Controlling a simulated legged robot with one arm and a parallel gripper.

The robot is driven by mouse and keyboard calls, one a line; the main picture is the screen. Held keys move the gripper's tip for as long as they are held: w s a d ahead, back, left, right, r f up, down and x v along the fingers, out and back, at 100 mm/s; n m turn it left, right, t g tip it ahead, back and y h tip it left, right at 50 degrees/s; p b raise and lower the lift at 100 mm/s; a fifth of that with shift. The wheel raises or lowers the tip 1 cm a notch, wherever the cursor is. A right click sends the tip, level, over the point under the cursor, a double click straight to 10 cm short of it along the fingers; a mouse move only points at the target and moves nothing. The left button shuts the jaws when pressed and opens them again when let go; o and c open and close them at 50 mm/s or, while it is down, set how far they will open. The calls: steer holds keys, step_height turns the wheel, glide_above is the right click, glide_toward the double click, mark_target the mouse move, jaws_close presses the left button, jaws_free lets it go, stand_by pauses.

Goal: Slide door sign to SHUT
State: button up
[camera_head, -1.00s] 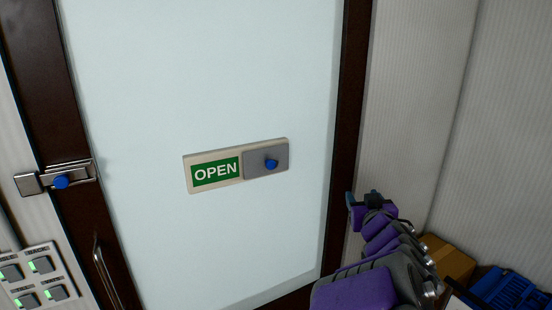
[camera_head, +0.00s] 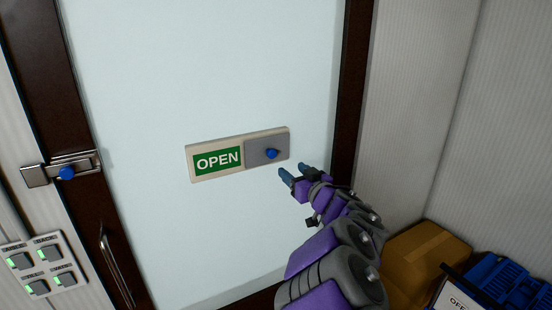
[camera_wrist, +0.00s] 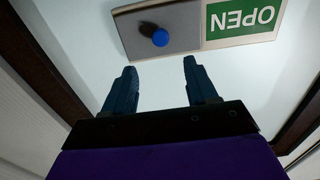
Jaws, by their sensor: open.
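The door sign (camera_head: 195,172) is a cream plate on the pale door panel. Its left half shows green OPEN (camera_head: 218,161). A grey slider (camera_head: 257,147) with a blue knob (camera_head: 271,153) covers its right half. My gripper (camera_head: 292,173) is open and empty, just below and right of the knob in the head view. In the wrist view the sign is upside down, with the blue knob (camera_wrist: 160,38) beyond the two spread fingertips (camera_wrist: 160,67) and roughly between them sideways. The fingers look apart from the knob. Whatever lettering is under the slider is hidden.
A metal latch with a blue knob (camera_head: 67,172) is on the door's left frame, above a handle (camera_head: 115,265). A switch panel (camera_head: 42,265) is at lower left. A cardboard box (camera_head: 425,262) and blue crate (camera_head: 505,285) are at lower right.

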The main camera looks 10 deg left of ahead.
mark_target(273, 155)
steer(key=shift+b+x, duration=0.35)
steer(key=shift+x, duration=5.35)
steer(key=shift+a, duration=0.1)
steer(key=shift+c, duration=0.5)
steer(key=shift+s, duration=0.1)
jaws_close()
